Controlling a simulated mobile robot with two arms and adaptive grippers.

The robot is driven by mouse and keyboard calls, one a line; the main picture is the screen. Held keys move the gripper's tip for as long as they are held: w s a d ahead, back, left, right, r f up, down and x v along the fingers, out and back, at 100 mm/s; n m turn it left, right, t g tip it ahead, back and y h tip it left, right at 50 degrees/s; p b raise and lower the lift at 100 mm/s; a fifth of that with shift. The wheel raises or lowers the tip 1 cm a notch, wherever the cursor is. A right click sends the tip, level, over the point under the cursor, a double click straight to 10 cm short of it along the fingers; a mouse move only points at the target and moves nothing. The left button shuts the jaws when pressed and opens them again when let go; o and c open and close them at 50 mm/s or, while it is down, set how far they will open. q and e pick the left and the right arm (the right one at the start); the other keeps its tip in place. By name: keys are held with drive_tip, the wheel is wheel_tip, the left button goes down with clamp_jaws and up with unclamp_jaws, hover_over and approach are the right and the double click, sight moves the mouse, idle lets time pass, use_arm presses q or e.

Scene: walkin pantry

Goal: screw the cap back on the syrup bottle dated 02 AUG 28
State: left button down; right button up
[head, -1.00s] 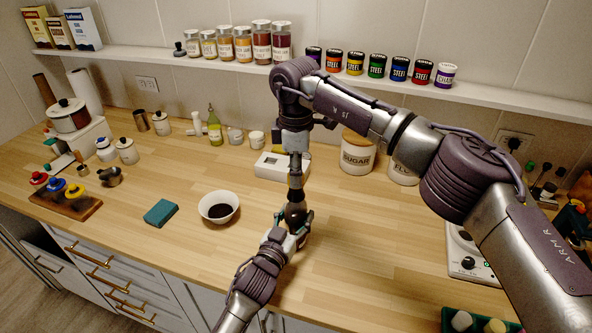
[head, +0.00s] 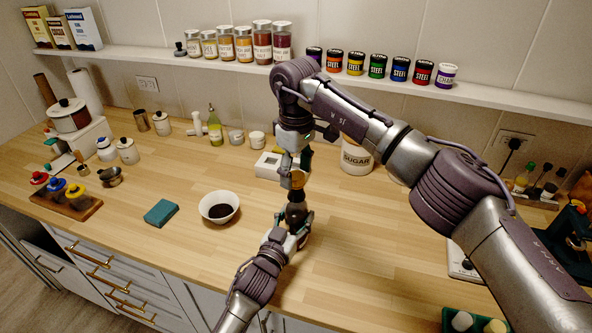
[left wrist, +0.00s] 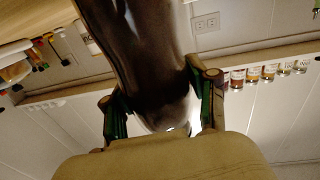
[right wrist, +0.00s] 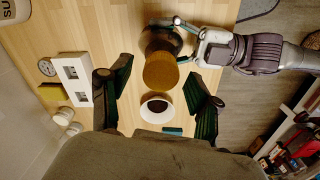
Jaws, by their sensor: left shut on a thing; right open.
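The dark syrup bottle (head: 296,214) stands upright near the counter's front edge. My left gripper (head: 292,232) is shut around it; the left wrist view shows its dark glossy body (left wrist: 150,55) between the fingers. The amber-brown cap (head: 298,180) sits at the bottle's top, in line with it. It also shows from above in the right wrist view (right wrist: 160,72). I cannot tell how tightly it is threaded. My right gripper (head: 296,163) is open just above the cap, fingers apart on either side. The date label is not readable.
A white device (head: 267,165) and the sugar canister (head: 356,157) stand behind. The counter right of the bottle is mostly clear.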

drive_tip(key=shift+r, duration=2.25)
drive_tip(key=shift+c, duration=0.4)
drive_tip(key=shift+n, duration=0.3)
